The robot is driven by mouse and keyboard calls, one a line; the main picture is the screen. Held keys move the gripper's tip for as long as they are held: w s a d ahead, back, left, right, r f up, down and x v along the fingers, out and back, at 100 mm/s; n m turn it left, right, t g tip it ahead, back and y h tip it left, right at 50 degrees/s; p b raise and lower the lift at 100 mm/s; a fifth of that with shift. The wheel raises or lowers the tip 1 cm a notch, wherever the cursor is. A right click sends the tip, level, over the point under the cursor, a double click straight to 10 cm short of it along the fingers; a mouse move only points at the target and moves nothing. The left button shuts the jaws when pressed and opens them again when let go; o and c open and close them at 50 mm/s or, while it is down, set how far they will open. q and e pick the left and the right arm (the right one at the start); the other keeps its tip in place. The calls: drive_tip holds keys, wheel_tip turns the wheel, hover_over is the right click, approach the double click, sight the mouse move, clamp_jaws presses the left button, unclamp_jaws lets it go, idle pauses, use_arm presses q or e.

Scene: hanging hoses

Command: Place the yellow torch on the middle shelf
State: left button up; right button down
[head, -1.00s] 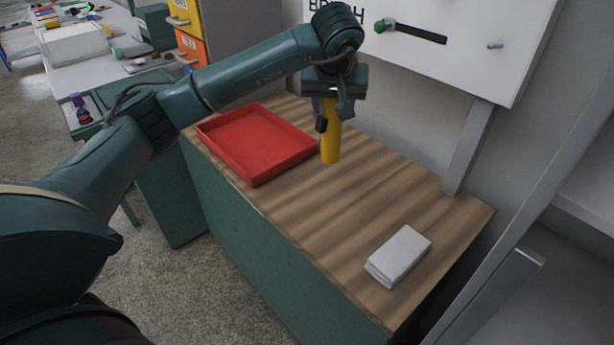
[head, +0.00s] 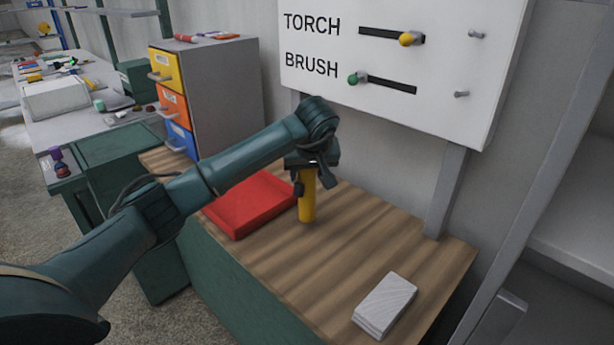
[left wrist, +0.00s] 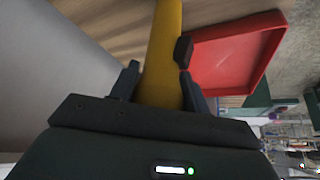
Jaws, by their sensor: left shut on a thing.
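The yellow torch (head: 307,197) is upright at the wooden worktop, beside the red tray. My left gripper (head: 306,180) is shut around its upper part. In the head view I cannot tell whether the torch's lower end touches the worktop. The left wrist view shows the yellow torch (left wrist: 164,55) between the two dark fingers of my left gripper (left wrist: 158,78). A grey shelf unit, partly seen, stands at the right edge (head: 575,235); I cannot tell which shelf is the middle one. My right gripper is not in view.
The red tray (head: 240,226) lies left of the torch. A pale stack of cloths (head: 386,304) lies near the worktop's front right. A white board (head: 400,70) reads TORCH and BRUSH, with a yellow and a green slider knob. A drawer cabinet (head: 230,90) stands behind.

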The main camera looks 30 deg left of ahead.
use_arm(q)
drive_tip(key=shift+f, duration=0.75)
drive_tip(key=o, duration=1.1)
